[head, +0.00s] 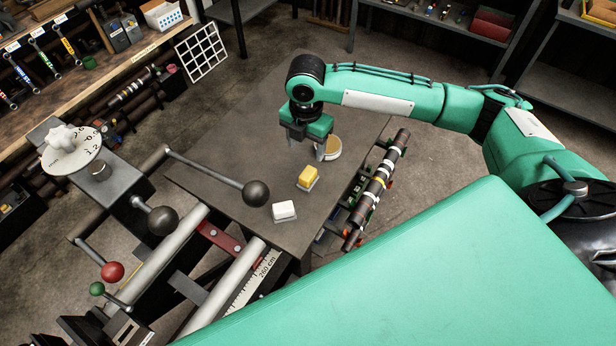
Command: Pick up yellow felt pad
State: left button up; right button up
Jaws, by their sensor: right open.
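The yellow felt pad (307,176) lies on the dark lathe-side table (233,150), near its right edge. It is a small yellow block on a pale base. My right gripper (307,148) points down over the table, just beyond the pad in the head view. Its fingers are apart and nothing shows between them. It looks clear of the pad; its exact height above the table is hard to tell. My left gripper is not in view.
A white pad (284,211) lies nearer than the yellow one. A round tin (329,148) stands behind the right gripper's fingers. A lever with a dark ball knob (256,194) reaches across the table at left. A rack with a shaft (377,187) runs along the right edge.

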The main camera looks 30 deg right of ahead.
aim_at(308, 173)
jog(key=f, duration=0.2)
jog(key=f+p, duration=0.1)
jog(key=f, duration=0.2)
jog(key=f+p, duration=0.1)
jog(key=f, duration=0.2)
jog(key=shift+w+d, duration=0.1)
jog(key=shift+d, duration=0.15)
notch_tip(308, 173, down, 5)
jog(key=shift+r+p, duration=0.1)
jog(key=shift+p, duration=1.05)
jog(key=shift+f, duration=0.35)
jog(key=c, duration=1.1)
